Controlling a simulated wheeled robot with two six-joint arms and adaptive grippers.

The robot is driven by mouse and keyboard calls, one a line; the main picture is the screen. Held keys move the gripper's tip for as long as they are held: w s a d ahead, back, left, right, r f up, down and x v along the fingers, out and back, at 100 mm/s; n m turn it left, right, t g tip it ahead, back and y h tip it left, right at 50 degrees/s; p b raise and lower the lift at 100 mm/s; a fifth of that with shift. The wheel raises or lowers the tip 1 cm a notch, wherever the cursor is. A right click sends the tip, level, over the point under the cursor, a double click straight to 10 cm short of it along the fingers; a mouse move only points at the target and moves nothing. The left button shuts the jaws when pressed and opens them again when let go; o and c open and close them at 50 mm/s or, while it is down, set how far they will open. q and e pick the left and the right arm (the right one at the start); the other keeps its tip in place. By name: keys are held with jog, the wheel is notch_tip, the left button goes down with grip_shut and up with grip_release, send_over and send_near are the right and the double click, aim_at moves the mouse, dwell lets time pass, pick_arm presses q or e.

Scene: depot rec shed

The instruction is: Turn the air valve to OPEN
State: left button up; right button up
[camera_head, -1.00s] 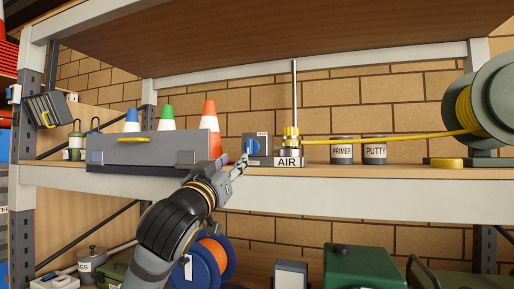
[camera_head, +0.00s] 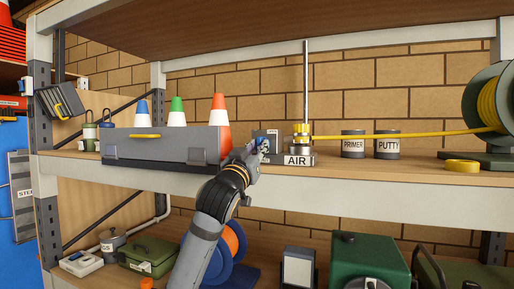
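The air valve is a small grey box (camera_head: 273,136) on the shelf with a blue knob (camera_head: 263,146) on its front. It stands just left of the AIR label (camera_head: 298,160) and a brass fitting with a vertical pipe (camera_head: 305,90). My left gripper (camera_head: 257,149) is at the front of the box, its fingertips at the blue knob and partly covering it. I cannot tell whether the fingers are closed on the knob. The knob's pointer and any OPEN marking are hidden or too small to read. My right gripper is out of view.
A grey toolbox (camera_head: 150,151) with several cones behind it stands close left of my arm. PRIMER (camera_head: 353,145) and PUTTY (camera_head: 387,146) tins stand to the right, under a yellow hose (camera_head: 400,135) from a green reel (camera_head: 489,100). The shelf's front edge (camera_head: 380,203) runs below.

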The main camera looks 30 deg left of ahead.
pick_arm(q)
grip_shut()
jog(key=shift+n, duration=0.3)
jog(key=n+g+y+b, duration=0.1)
jog(key=n+y+b, duration=0.1)
jog(key=n, duration=0.3)
jog(key=n+g+y+b, duration=0.2)
jog(key=n, duration=0.4)
jog(key=n+g+y+b, duration=0.2)
jog(key=n, duration=0.3)
jog(key=shift+d+r+n, duration=0.1)
jog(key=shift+d+n, duration=0.1)
jog(key=shift+n, duration=0.1)
jog(key=n+g, duration=0.1)
jog(key=n, duration=0.1)
jog(key=shift+r+n, duration=0.1)
jog(key=shift+n, duration=0.2)
jog(key=shift+n+g, duration=0.6)
jog(key=shift+n, duration=0.7)
jog(key=shift+h, duration=0.3)
